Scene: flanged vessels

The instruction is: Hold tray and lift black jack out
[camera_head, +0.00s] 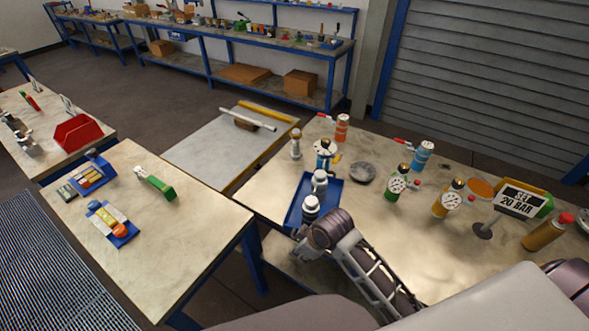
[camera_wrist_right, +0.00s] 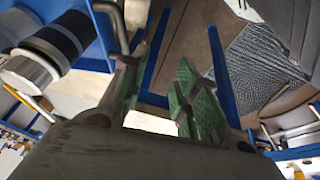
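A blue tray (camera_head: 333,196) lies near the left edge of the right-hand table. Two jacks with pale tops stand in it, a front one (camera_head: 311,206) and a rear one (camera_head: 320,181). In the right wrist view a black-and-white banded cylinder (camera_wrist_right: 52,42) shows beside the tray's blue surface (camera_wrist_right: 99,50). My right gripper (camera_head: 301,249) is at the tray's near end. Its green-padded fingers (camera_wrist_right: 158,95) are apart. A bent grey bar passes by the left finger; I cannot tell whether they touch. My left gripper is not in view.
Behind the tray stand a small fitting (camera_head: 296,145) and a gauge vessel (camera_head: 325,156). A dark disc (camera_head: 362,173), more gauge vessels (camera_head: 397,184) and a "SET 20 BAR" sign (camera_head: 519,199) are to the right. A gap separates this table from the left table (camera_head: 180,240).

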